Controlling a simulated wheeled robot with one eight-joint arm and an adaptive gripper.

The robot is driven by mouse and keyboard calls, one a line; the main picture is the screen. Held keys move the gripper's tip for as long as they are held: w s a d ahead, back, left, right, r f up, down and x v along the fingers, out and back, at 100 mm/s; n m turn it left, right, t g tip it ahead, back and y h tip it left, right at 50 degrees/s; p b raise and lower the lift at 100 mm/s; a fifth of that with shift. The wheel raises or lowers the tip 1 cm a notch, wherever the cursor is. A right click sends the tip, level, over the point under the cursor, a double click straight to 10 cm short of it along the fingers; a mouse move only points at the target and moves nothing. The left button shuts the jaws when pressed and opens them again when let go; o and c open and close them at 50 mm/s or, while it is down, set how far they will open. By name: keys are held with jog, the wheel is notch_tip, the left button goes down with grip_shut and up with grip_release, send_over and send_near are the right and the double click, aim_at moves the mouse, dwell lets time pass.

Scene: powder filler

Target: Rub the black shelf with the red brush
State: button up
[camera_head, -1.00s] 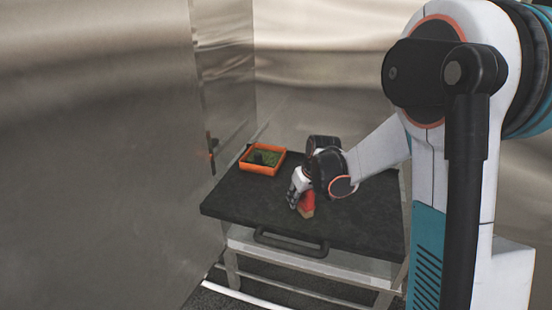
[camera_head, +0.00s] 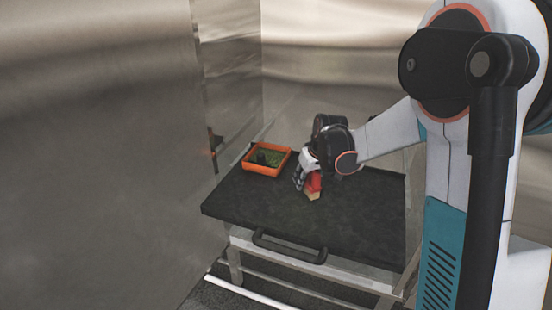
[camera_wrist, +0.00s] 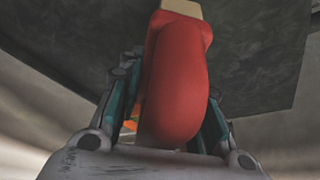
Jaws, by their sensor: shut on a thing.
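The black shelf (camera_head: 350,215) is a flat dark top with a black handle at its front. The red brush (camera_head: 314,182) has a red grip and a pale wooden end, and stands tilted over the middle of the shelf. My gripper (camera_head: 301,180) is shut on its red part. In the wrist view the brush (camera_wrist: 180,80) fills the space between the fingers of my gripper (camera_wrist: 165,110), with the black shelf (camera_wrist: 250,50) behind it. Whether the brush touches the shelf is hard to tell.
An orange tray (camera_head: 248,169) with a green inside and a dark object in it sits at the shelf's back left. A tall metal wall (camera_head: 100,150) stands close on the left. The right and front parts of the shelf are clear.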

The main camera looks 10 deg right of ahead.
jog(key=shift+s+r+p, duration=0.15)
jog(key=shift+r+p, duration=0.9)
jog(key=shift+r, duration=0.9)
jog(key=shift+a+f, duration=0.1)
